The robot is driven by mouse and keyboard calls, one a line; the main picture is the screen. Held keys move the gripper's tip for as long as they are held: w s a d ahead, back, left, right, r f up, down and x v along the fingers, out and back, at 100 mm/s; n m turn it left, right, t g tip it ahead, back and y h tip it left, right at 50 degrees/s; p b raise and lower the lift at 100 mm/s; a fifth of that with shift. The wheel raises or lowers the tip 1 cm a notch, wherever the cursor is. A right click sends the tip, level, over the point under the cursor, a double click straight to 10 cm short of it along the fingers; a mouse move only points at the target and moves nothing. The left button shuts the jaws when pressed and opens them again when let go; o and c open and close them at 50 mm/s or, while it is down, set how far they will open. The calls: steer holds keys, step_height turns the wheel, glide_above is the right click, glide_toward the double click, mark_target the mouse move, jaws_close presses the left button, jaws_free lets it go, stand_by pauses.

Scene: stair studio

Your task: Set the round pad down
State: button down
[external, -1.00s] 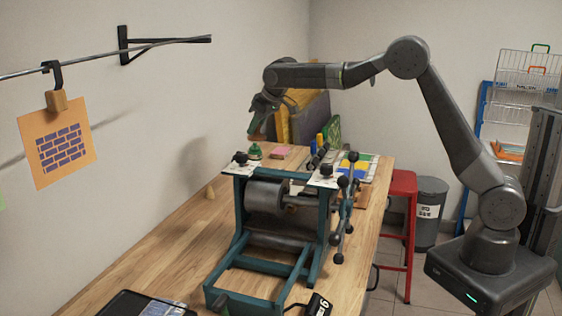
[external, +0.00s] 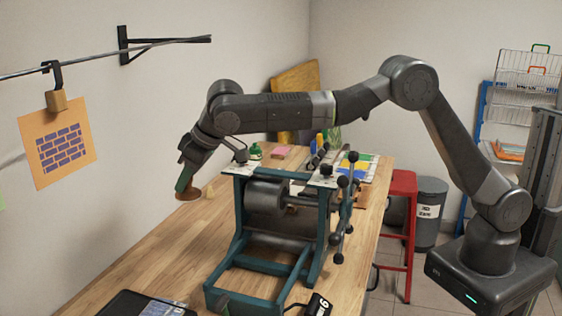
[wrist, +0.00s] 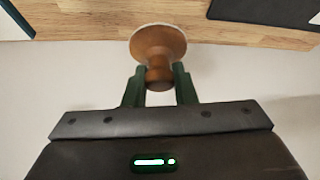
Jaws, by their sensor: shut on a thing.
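The round pad (wrist: 158,42) has a brown wooden knob and a wide round head with a pale rim. In the wrist view my gripper (wrist: 160,82) is shut on its knob, one green finger on each side. In the external view the pad (external: 187,193) is at the lower end of my gripper (external: 184,177), left of the press and close to the wall. It is over or at the wooden bench top (external: 150,255); I cannot tell whether it touches. The pad's underside is hidden.
The teal-framed press (external: 240,215) with a grey roller stands just right of my gripper. A black tray (external: 140,304) is at the front. The bench's left part is largely clear.

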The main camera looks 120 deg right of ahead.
steer(key=a+f, duration=0.1)
steer(key=f, duration=0.4)
steer(key=w+a+f, duration=0.1)
steer(key=f, duration=0.5)
steer(key=a+f+p, duration=0.1)
steer(key=f, duration=0.4)
steer(key=shift+w+f, duration=0.3)
steer(key=shift+f, duration=0.05)
steer(key=shift+f+p, duration=0.5)
steer(key=shift+f, duration=1.6)
steer(key=shift+f, duration=0.2)
steer(key=c, duration=1.2)
jaws_free()
steer(key=shift+r, duration=0.1)
